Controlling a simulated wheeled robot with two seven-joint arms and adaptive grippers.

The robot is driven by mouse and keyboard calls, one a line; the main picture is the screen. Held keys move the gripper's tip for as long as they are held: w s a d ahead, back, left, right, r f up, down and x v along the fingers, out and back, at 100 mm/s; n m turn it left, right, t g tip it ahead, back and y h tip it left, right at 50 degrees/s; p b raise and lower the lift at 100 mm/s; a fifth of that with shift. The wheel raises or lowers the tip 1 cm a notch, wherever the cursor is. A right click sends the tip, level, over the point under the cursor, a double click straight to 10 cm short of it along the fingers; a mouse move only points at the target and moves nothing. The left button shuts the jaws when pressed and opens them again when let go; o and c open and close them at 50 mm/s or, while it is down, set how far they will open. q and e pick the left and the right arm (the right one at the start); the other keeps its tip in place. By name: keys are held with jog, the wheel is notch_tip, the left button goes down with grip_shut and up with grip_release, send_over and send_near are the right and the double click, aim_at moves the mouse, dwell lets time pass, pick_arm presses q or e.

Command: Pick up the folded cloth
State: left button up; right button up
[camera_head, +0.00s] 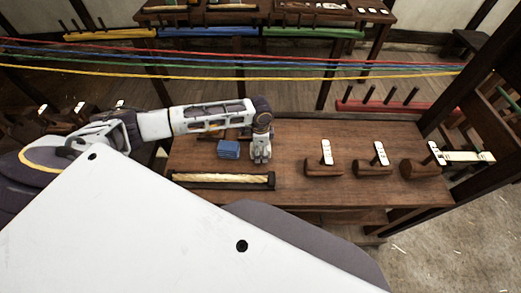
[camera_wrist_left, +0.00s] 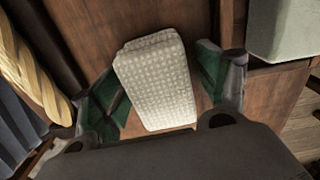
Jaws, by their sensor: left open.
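In the left wrist view, a folded cloth (camera_wrist_left: 155,82), pale with light dots, lies flat on brown wood between the two fingers of my left gripper (camera_wrist_left: 165,88). The fingers are open, one on each side of the cloth. In the head view my left gripper (camera_head: 260,159) points down over the workbench. A small blue folded stack (camera_head: 228,150) lies just left of it. I cannot tell whether this stack is the same cloth, as the colours differ. My right gripper does not show.
A dark tray with pale rope (camera_head: 223,181) lies at the bench's near left. Wooden blocks with white-labelled pegs (camera_head: 324,163) stand to the right on the workbench (camera_head: 300,135). Coloured ropes (camera_head: 300,66) stretch across behind it. In the wrist view a pale block (camera_wrist_left: 285,30) is upper right.

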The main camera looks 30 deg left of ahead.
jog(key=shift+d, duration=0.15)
pick_arm(q)
jog(key=c, duration=1.1)
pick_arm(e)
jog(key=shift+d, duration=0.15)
pick_arm(q)
jog(key=shift+r, duration=0.15)
notch_tip(320, 180, up, 10)
jog(key=shift+f, duration=0.15)
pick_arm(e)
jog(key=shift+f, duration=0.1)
